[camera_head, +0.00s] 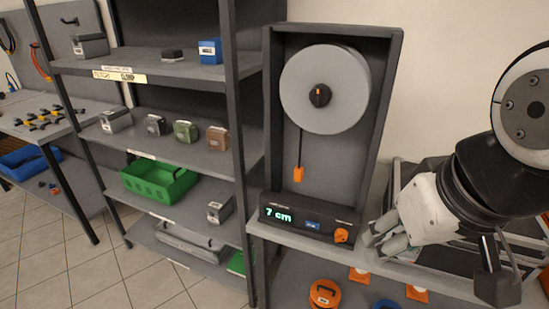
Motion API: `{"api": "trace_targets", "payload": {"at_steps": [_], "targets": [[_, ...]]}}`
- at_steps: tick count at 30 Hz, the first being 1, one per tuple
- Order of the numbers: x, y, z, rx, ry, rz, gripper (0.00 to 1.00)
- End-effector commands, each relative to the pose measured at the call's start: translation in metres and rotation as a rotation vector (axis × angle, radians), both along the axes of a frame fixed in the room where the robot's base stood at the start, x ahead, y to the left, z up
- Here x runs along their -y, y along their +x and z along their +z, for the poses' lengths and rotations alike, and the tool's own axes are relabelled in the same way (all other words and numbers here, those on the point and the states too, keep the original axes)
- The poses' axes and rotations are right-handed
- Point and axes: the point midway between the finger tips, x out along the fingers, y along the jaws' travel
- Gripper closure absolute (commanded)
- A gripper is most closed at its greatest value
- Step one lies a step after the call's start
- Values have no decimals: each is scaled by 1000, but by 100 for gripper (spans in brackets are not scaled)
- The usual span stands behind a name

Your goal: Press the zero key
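A dark measuring unit stands on a grey shelf, with a control box (285,214) at its foot. Its green display reads "7 cm". A small blue key (312,225), likely the zero key, sits right of the display; its lettering is too small to read. An orange knob (341,235) is to the right of the key. Above, a large grey disc (325,88) has a cord with an orange weight (298,174) hanging below it. My gripper (377,239) is just right of the knob, apart from the blue key. Whether its fingers are open is unclear.
Shelves on the left hold small boxes and a green bin (159,182). An orange round object (324,293) lies on the shelf below. A dark frame (433,263) stands behind my gripper. The space in front of the control box looks clear.

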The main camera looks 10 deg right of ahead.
Motion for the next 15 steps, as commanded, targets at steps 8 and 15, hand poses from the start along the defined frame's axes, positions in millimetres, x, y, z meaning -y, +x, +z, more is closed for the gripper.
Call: {"api": "trace_targets", "payload": {"at_steps": [8, 15], "targets": [[0, 0, 0, 0, 0, 0, 89], [0, 0, 0, 0, 0, 0, 100]]}}
